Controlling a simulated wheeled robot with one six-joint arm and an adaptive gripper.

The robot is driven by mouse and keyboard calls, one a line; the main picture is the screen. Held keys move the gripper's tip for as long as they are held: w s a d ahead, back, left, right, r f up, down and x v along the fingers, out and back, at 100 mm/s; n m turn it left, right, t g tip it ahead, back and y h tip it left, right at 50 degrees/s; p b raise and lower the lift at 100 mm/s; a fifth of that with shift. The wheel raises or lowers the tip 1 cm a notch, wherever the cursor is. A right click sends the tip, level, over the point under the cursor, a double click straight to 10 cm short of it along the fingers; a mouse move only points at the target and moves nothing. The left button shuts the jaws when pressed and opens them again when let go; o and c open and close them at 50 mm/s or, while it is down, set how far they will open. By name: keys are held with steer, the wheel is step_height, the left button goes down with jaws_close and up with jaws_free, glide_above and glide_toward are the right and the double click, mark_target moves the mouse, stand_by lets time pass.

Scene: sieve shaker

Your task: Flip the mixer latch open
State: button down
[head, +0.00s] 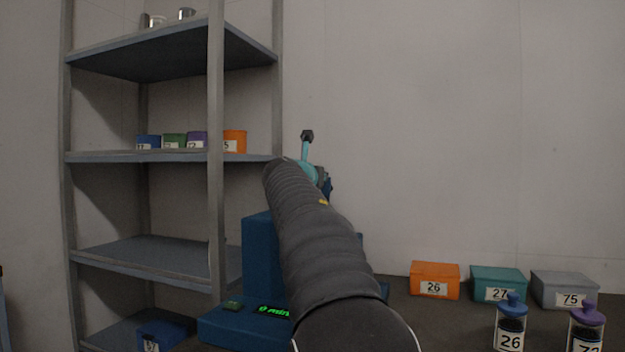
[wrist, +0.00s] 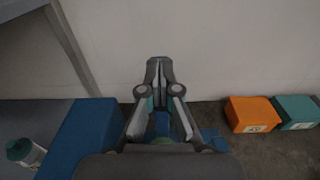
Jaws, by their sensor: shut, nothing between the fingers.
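The mixer is a blue machine (head: 258,255) with a green lit display (head: 273,311) on its base, at the lower middle of the head view. The mixer's blue body (wrist: 92,135) also shows in the wrist view, left of my gripper. My gripper (wrist: 158,66) is shut and empty, its fingertips together. Blue and teal parts lie behind and below its fingers; I cannot tell whether it touches them. My arm hides much of the mixer.
A grey shelf rack (head: 216,200) with small boxes stands at the left. An orange box (head: 435,281), a teal box (head: 498,284) and a grey box (head: 564,290) sit at the right, behind two lidded jars (head: 510,325). A teal-capped jar (wrist: 22,151) is at the wrist view's left.

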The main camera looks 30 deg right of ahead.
mark_target(325, 195)
steer(key=shift+w+d+r+g+y, duration=0.1)
steer(key=shift+w+d+g+y, duration=0.3)
steer(key=shift+d+y, duration=0.15)
steer(key=shift+w+d+r+g+y, duration=0.1)
steer(key=shift+w+d+g+y, duration=0.2)
steer(key=shift+d+g+y, duration=0.2)
steer(key=shift+w+d, duration=0.15)
steer(key=shift+d, duration=0.1)
steer(key=shift+a, duration=0.1)
steer(key=v, duration=1.2)
steer(key=shift+r, duration=0.15)
stand_by(0.3)
